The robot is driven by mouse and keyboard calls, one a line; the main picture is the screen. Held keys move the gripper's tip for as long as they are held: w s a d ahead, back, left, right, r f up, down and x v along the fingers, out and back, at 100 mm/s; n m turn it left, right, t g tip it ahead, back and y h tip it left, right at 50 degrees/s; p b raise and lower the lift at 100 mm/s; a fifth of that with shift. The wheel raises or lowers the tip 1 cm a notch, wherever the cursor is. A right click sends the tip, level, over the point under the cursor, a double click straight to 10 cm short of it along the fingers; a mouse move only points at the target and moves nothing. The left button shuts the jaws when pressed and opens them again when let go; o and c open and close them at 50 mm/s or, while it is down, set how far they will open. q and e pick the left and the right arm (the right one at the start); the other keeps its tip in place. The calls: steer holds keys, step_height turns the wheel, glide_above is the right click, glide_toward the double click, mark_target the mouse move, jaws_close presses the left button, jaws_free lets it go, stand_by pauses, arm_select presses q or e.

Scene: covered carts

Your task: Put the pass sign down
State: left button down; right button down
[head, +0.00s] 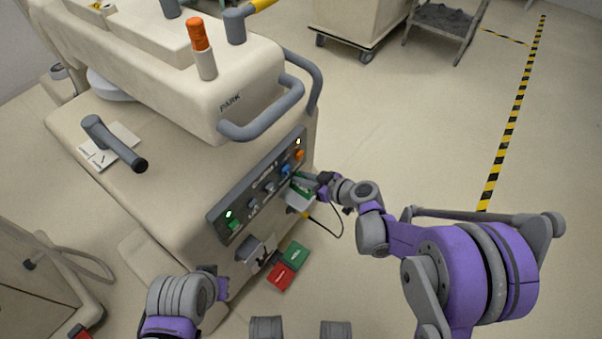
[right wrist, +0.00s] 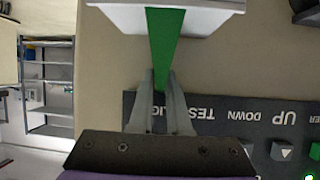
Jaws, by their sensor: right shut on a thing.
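My right gripper (head: 312,184) is at the right end of the cart's control panel. In the right wrist view its two fingers (right wrist: 160,92) are shut on a green sign (right wrist: 164,45), seen as a narrow strip. The sign's far end overlaps a white holder (right wrist: 215,8) on the cart's front; I cannot tell whether it rests in it. In the head view the green sign (head: 302,181) is partly hidden by my gripper, above the white holder (head: 297,201). My left arm is low at left centre, and its fingertips are not clear.
The cart's panel (head: 262,187) has lit buttons and knobs. A green card (head: 295,253) and a red card (head: 282,276) sit low by the cart's front. A dark cable (head: 338,226) hangs below the holder. Open floor lies to the right, with a striped line (head: 507,130).

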steer(key=shift+s+a+r, duration=0.1)
steer(key=shift+s+a, duration=0.05)
steer(key=shift+d, duration=0.2)
steer(key=c, duration=0.9)
jaws_free()
steer(key=shift+o, duration=0.2)
